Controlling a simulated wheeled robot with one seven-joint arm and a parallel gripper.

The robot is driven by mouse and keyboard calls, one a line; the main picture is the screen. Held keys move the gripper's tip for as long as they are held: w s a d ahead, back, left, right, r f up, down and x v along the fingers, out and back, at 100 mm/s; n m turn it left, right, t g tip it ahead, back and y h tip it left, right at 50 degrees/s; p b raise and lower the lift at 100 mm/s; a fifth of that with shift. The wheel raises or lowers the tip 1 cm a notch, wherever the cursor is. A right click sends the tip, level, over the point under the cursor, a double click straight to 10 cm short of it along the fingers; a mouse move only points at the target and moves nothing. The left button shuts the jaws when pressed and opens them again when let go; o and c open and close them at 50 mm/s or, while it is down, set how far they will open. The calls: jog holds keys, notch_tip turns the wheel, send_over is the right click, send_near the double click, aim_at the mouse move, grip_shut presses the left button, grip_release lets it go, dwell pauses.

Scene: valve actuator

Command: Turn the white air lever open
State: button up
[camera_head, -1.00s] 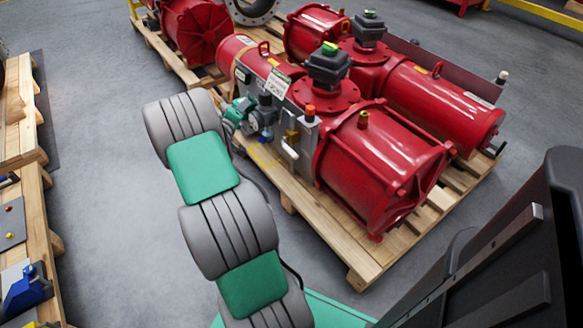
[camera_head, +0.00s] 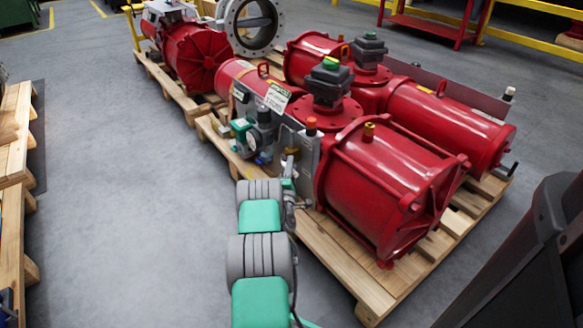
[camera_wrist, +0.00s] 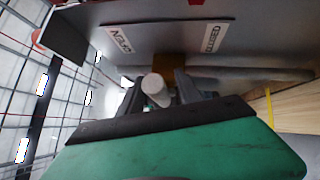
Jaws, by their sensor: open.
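In the wrist view a pale grey-white rod end (camera_wrist: 155,90), which looks like the air lever, stands between the two dark fingers of my gripper (camera_wrist: 156,94). The fingers are open around it; I cannot tell whether either touches it. Behind it is a brass-coloured part (camera_wrist: 176,68) below a grey panel (camera_wrist: 190,14) with two white labels, seen upside down; the left one seems to read OPEN. In the head view my gripper (camera_head: 288,188) is at the lower front of the grey panel (camera_head: 307,153), and the lever cannot be made out clearly there.
The panel is on a red actuator (camera_head: 385,190) on a wooden pallet (camera_head: 345,275). A green-and-black air unit (camera_head: 255,135) sits just left of the panel. More red actuators stand behind. The grey floor (camera_head: 120,180) left of the pallet is clear.

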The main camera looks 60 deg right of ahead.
jog(key=shift+w+d+r, duration=0.1)
jog(key=shift+w+d, duration=0.1)
jog(key=shift+d, duration=0.2)
jog(key=shift+c, duration=0.3)
grip_shut()
dwell(0.9)
